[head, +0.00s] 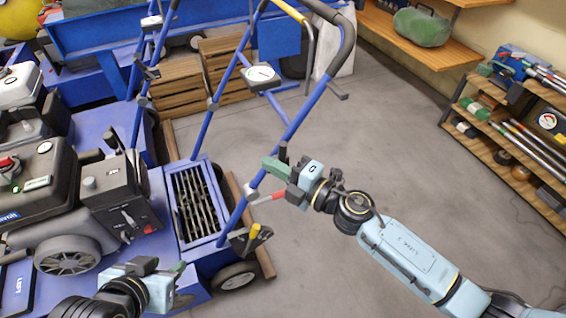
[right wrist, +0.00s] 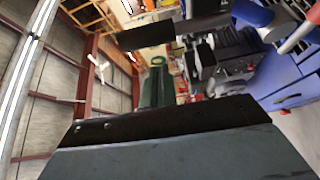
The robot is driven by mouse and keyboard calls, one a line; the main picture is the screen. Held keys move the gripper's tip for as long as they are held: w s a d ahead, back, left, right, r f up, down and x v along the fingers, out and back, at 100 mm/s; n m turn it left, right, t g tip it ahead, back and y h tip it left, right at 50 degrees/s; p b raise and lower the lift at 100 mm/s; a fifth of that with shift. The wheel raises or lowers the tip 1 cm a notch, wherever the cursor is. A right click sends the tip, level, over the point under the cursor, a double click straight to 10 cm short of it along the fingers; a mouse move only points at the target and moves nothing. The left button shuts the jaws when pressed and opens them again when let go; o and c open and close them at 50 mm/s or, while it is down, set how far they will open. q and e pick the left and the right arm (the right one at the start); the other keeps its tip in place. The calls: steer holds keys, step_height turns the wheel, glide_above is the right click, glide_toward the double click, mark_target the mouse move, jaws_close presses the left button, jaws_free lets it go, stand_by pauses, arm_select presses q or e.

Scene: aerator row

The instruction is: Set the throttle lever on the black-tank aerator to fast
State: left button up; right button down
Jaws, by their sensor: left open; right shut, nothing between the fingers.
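The black-tank aerator's black engine housing (head: 35,180) is at the left of the head view, with a dark control box (head: 118,195) on its right side. Small levers and a red part show low on that box; I cannot tell which is the throttle lever or where it is set. My left gripper (head: 160,266) is open below the control box, apart from it. My right gripper (head: 276,178) is shut and empty, beside the aerator's blue handle tube. The right wrist view shows dark gripper parts close up.
A yellow-gripped lever (head: 256,231) stands near the aerator's wheel (head: 236,276). A white-tank machine (head: 18,85) stands behind left. Shelves (head: 505,150) line the right wall. The floor between is clear.

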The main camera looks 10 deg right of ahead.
arm_select(q)
steer(key=shift+w+d+r+t+h+b, duration=0.25)
steer(key=shift+w+d+r+t, duration=0.2)
steer(key=shift+w+r+t, duration=0.35)
steer(key=shift+w+d+r+t+h+b, duration=0.15)
steer(key=shift+w+d+r+t+h, duration=0.2)
steer(key=shift+w+r+t, duration=0.45)
arm_select(e)
steer(key=shift+w+d, duration=0.3)
steer(key=shift+d, duration=0.25)
steer(key=shift+w+d, duration=0.3)
steer(key=shift+d, duration=0.25)
arm_select(q)
steer(key=shift+w+f, duration=0.1)
